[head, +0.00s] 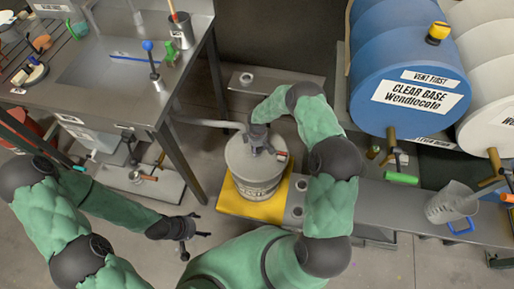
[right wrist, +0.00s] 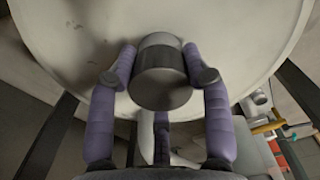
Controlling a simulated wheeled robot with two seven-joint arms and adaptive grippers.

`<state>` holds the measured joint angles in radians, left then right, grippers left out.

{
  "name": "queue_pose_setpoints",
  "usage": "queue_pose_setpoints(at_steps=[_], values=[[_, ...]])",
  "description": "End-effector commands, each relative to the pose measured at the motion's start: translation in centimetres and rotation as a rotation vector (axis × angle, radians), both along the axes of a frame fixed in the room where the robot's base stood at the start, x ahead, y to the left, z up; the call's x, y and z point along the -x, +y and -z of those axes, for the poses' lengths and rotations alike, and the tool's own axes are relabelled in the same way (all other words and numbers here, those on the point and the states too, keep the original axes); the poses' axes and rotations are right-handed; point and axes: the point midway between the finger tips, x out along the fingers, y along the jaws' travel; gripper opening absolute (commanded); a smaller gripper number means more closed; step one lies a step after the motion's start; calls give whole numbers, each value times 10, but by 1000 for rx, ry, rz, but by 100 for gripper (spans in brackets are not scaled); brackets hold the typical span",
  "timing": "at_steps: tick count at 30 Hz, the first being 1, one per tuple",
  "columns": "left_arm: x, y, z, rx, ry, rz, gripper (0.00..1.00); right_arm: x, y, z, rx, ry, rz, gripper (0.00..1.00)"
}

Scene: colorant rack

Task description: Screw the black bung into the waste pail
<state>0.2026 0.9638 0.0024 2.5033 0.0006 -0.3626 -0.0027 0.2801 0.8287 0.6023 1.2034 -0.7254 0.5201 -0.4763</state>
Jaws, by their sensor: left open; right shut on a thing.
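The waste pail (head: 241,160) is a pale grey drum with a flat lid, standing upright on a yellow platform. My right gripper (head: 262,146) is over its lid. In the right wrist view the purple fingers of my right gripper (right wrist: 160,62) are shut on the black bung (right wrist: 163,85), a short dark cylinder, with the pale lid (right wrist: 215,25) behind it. The bung is hard to make out in the head view, and its seat in the lid is hidden. My left gripper (head: 191,236) is open and empty over the floor at the lower left of the pail.
A yellow platform (head: 230,207) lies under the pail. A metal bench (head: 105,75) with a sink stands at the left. A blue drum (head: 408,75) marked CLEAR BASE lies at the right above a grey shelf. A grey jug (head: 447,207) stands on that shelf. Floor around my left gripper is clear.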

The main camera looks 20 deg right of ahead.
Motion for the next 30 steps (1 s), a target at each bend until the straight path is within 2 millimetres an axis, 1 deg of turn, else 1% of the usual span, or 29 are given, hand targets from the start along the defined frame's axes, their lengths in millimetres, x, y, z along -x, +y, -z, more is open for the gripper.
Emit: queue_pose_setpoints(at_steps=[15,21,25,30], values=[[0,0,0,0,0,0,76,2,0,1,0,3,634,15],[0,0,0,0,0,0,76,2,0,1,1,3,848,15],[0,0,0,0,0,0,76,2,0,2,1,4,903,15],[0,0,0,0,0,0,76,3,-1,2,2,5,906,16]])
